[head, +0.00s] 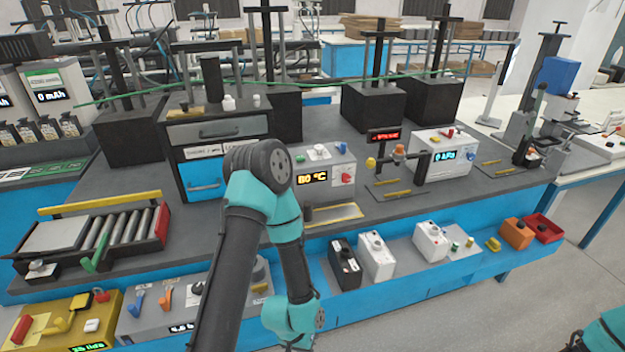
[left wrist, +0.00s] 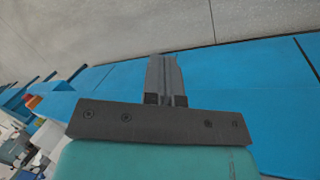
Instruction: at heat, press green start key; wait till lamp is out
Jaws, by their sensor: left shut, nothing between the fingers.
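The heat unit (head: 330,165) is a white box in the middle of the head view, with an orange 80 °C display (head: 312,179). A small green key (head: 300,158) sits on its top left, beside white knobs. A red knob (head: 346,178) is on its front. I cannot tell which part is the lamp or whether it is lit. My left arm bends up in front of the unit's left side and folds down again. My left gripper (left wrist: 166,72) is shut and empty in the left wrist view, facing blue panels and grey floor. My right gripper is out of view.
A pressure unit (head: 445,158) with a blue display stands right of the heat unit. A roller tray (head: 50,236) lies at the left. Black and white cells (head: 345,265) stand on the lower shelf. A red bin (head: 543,228) is at its right end.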

